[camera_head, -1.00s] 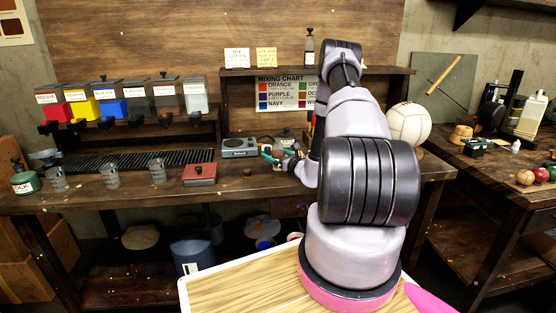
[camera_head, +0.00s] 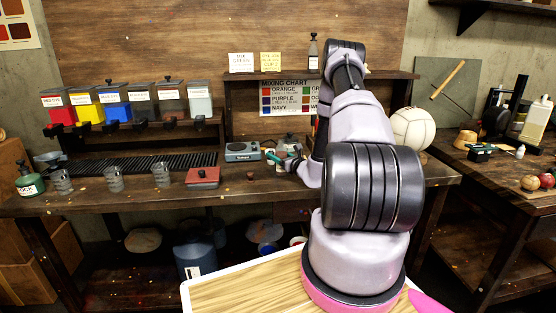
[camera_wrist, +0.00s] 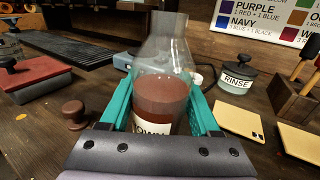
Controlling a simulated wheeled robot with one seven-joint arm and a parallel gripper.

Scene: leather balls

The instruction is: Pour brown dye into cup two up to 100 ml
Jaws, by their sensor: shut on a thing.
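My gripper (camera_wrist: 160,118) has teal fingers and is shut on a clear glass bottle (camera_wrist: 162,95) of brown liquid. The bottle is upright in the wrist view, with a partly hidden label ending in "OWN". In the head view my gripper (camera_head: 284,160) is low over the bench, right of the red-lidded box. Three clear cups stand apart on the left of the bench: a left one (camera_head: 62,182), a middle one (camera_head: 114,179) and a right one (camera_head: 160,173). Their numbers and contents are too small to tell.
A brown stopper (camera_wrist: 74,112) lies on the bench beside the bottle. A red-lidded box (camera_head: 203,177) lies between the right cup and my gripper. A scale (camera_head: 241,151) and a RINSE jar (camera_wrist: 236,78) stand behind. Colour dispensers (camera_head: 115,105) line the back left.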

